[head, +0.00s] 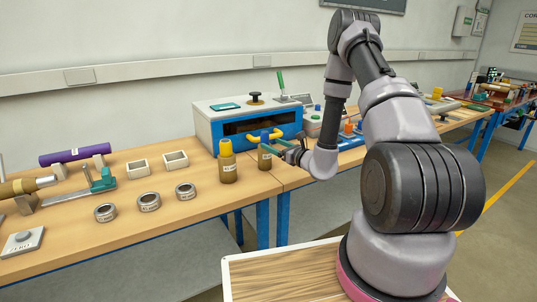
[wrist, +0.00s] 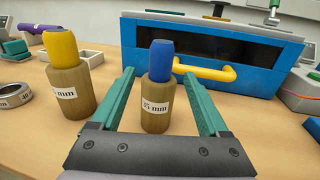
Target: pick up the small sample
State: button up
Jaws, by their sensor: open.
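Two brown cylindrical samples stand upright on the wooden bench. One has a blue top (wrist: 158,98) and a white label ending in "5 mm"; it also shows in the head view (head: 264,160). The other has a yellow top (wrist: 69,80) and a label ending in "mm"; in the head view (head: 228,163) it stands left of the blue-topped one. The blue-topped sample looks slightly slimmer. My gripper (wrist: 157,74) is open, its green fingers on either side of the blue-topped sample, with visible gaps. In the head view my gripper (head: 278,147) is beside that sample.
A blue-and-white oven-like box (wrist: 262,60) with a yellow handle (wrist: 215,73) stands close behind the blue-topped sample. Grey rings (head: 149,202), two open trays (head: 176,158) and a purple roll (head: 75,155) lie to the left. The bench front between is clear.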

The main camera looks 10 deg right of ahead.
jog(key=x, duration=0.8)
jog(key=shift+w+f, duration=0.25)
jog(key=shift+w, duration=0.05)
jog(key=shift+a, duration=0.1)
grip_shut()
dwell(1.0)
